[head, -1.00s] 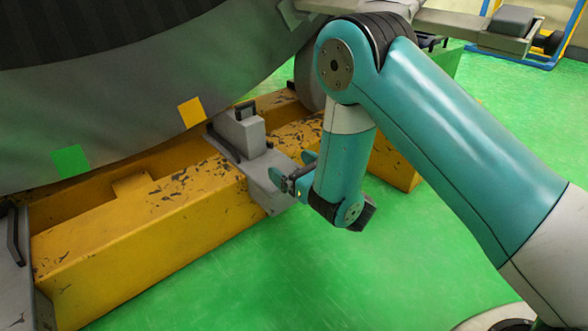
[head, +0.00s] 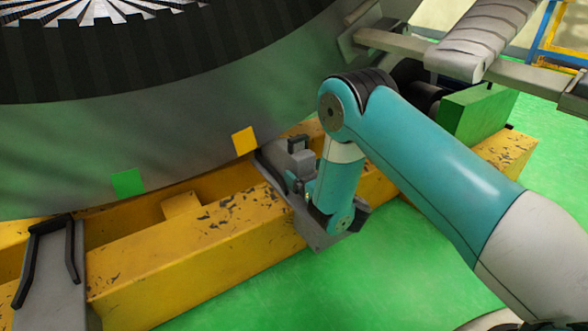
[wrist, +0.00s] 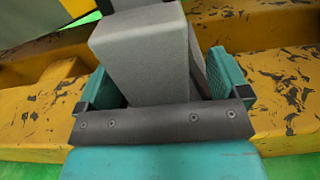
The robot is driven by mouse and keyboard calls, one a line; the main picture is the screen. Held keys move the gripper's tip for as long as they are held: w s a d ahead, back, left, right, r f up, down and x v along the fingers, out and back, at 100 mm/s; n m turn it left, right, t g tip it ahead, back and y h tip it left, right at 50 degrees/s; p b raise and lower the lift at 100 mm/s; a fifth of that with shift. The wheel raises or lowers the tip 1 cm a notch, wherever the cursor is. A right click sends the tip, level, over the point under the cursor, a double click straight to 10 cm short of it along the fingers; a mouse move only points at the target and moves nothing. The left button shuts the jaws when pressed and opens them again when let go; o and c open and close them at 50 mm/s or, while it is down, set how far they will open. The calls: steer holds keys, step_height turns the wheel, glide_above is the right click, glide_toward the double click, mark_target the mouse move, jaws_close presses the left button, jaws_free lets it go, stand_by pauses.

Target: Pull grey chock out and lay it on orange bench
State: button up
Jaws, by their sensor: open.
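The grey chock (head: 301,162) is a blocky piece with a black handle on top, at the yellow beam below the large round stator. In the wrist view the grey block (wrist: 140,55) rises between the two teal fingers of my gripper (wrist: 163,88). The fingers are apart, one on each side of it; I cannot tell whether either touches. In the head view my gripper (head: 305,187) is at the chock's near side, partly hidden by my own wrist. No orange bench is clearly in view.
The yellow beam (head: 190,250) runs under the stator (head: 200,140). Another grey piece with black handles (head: 55,285) sits at the left. A green block (head: 477,112) is on the beam at the right. Green floor (head: 400,275) is open in front.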

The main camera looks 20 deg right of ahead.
steer(key=shift+p+x, duration=0.5)
steer(key=shift+x, duration=0.4)
steer(key=shift+a, duration=0.15)
steer(key=shift+a, duration=0.15)
steer(key=shift+c, duration=0.2)
